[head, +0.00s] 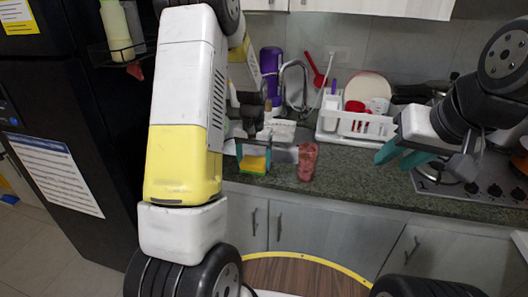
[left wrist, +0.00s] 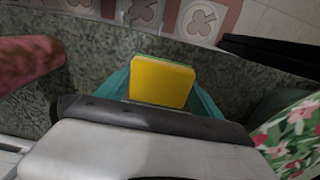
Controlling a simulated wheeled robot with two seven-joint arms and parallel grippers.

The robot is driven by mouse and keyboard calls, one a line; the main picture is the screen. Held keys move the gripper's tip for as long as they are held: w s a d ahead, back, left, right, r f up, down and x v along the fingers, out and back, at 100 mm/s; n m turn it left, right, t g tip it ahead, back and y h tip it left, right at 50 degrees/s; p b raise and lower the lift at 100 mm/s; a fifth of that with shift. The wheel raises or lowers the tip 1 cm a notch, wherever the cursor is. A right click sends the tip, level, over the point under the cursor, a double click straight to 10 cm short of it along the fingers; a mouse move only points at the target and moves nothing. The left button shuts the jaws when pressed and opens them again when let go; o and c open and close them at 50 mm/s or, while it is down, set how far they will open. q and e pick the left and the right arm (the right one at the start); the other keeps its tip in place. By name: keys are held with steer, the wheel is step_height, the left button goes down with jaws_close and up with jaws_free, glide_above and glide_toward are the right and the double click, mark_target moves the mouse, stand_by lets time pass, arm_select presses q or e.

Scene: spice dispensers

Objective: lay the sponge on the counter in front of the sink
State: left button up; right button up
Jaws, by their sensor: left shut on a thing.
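The sponge (head: 254,163), yellow with a green side, is between the teal fingers of my left gripper (head: 254,154). In the left wrist view the sponge (left wrist: 162,84) shows its yellow face, with a finger on either side. It is over the green-grey counter (head: 345,172), close to its front edge and in front of the sink (head: 286,155). I cannot tell whether it touches the counter. My right gripper (head: 402,155) is apart from it, over the counter at the right, with its teal fingers spread and nothing between them.
A reddish-brown object (head: 308,162) stands on the counter just right of the sponge. Behind are a white dish rack (head: 355,126) with dishes and a chrome faucet (head: 304,88). A stove (head: 470,187) is at the right, a dark fridge (head: 70,120) at the left.

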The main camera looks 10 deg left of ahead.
mark_target(254, 161)
arm_select(q)
steer(key=shift+f, duration=0.15)
steer(key=o, duration=1.3)
steer(key=s+d+r+t, duration=0.1)
steer(key=s+r, duration=0.2)
steer(key=r, duration=0.6)
steer(key=s+r, duration=0.2)
steer(key=r, duration=0.7)
steer(key=s+d+r+t+h, duration=0.1)
steer(key=s+d+r+t, duration=0.1)
steer(key=s, duration=0.7)
steer(key=s+d+r+t+h, duration=0.1)
steer(key=s+d+r+t, duration=0.1)
steer(key=s, duration=0.8)
step_height(254, 161, up, 2)
steer(key=shift+s+t, duration=0.2)
steer(key=shift+t, duration=0.4)
